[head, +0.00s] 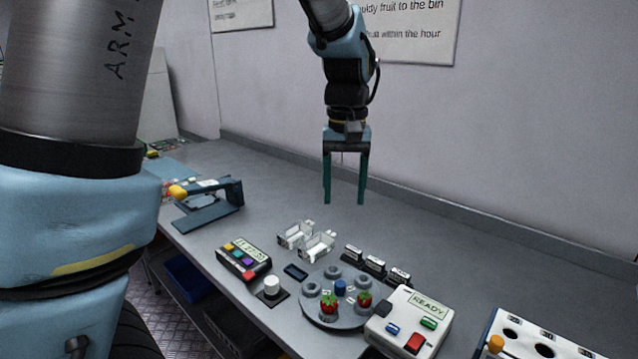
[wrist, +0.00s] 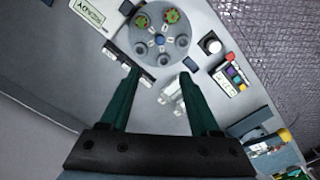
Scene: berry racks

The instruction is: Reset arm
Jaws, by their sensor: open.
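My gripper (head: 345,199) hangs above the back of the grey bench in the head view, fingers pointing down. Its two green fingers are apart with nothing between them. In the wrist view the gripper (wrist: 160,72) is also open and empty. Below and in front of it, a grey round carousel (head: 316,307) stands on the bench. The carousel also shows at the top of the wrist view (wrist: 146,47). My gripper touches nothing.
White small racks (head: 317,245) and several black-and-white blocks (head: 375,265) stand behind the carousel. A white READY box (head: 410,322), a coloured-button box (head: 243,260), a white knob (head: 271,286) and a blue stapler-like device (head: 210,203) are around it. The bench's back strip is clear.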

